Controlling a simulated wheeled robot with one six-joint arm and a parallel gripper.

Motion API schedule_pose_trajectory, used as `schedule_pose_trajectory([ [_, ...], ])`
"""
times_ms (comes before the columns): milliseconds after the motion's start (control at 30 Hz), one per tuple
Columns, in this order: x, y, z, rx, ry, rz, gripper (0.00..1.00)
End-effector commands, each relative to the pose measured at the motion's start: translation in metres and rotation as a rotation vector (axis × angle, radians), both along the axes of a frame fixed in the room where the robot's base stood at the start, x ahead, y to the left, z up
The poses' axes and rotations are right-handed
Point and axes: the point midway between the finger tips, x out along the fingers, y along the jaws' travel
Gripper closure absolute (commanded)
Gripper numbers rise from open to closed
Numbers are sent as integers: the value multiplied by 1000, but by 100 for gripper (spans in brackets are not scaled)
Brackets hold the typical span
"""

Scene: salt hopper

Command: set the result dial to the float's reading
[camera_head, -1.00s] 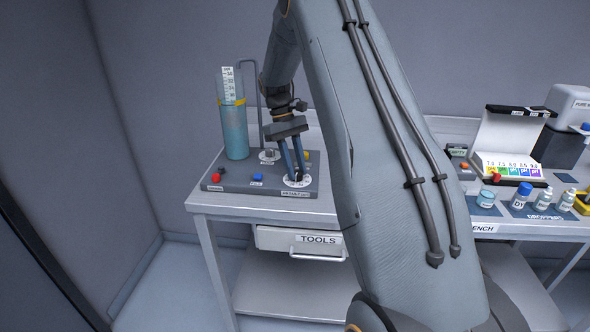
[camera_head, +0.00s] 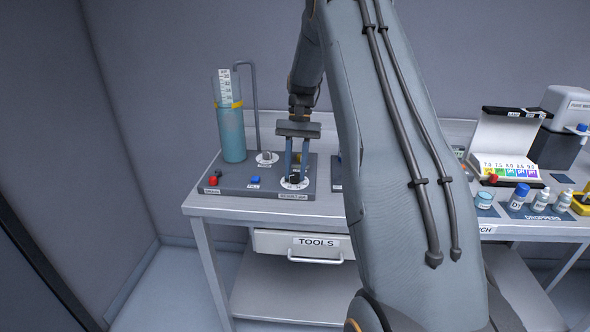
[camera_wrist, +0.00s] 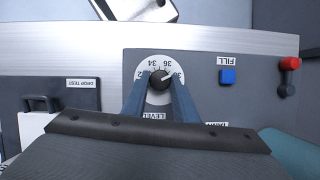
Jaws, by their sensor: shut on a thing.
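The result dial (camera_head: 295,182) is a white disc with a black knob near the front right of the grey panel. In the wrist view the dial (camera_wrist: 147,72) shows numbers including 34 and 36 around its rim. My gripper (camera_head: 296,176) points down at it, and its two blue fingers are shut on the dark knob (camera_wrist: 160,79). The float's column (camera_head: 233,134) is a clear tube of blue-green liquid at the panel's back left, with a yellow band and a white scale (camera_head: 225,88) rising from its top. The scale's figures are too small to read.
The panel (camera_head: 228,184) also carries a blue FILL button (camera_head: 255,180), a red-knobbed valve (camera_head: 213,181) and another white dial (camera_head: 267,158). A thin bent pipe (camera_head: 256,105) rises behind. A TOOLS drawer (camera_head: 318,246) hangs below. Bottles and a colour chart (camera_head: 505,166) stand at right.

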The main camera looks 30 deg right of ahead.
Motion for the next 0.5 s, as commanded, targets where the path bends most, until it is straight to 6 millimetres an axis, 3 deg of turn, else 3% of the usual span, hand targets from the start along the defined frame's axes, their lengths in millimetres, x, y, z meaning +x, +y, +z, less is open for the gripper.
schedule_pose_trajectory([
  [500,-1,-1,1,-1,-2,-160,96],
])
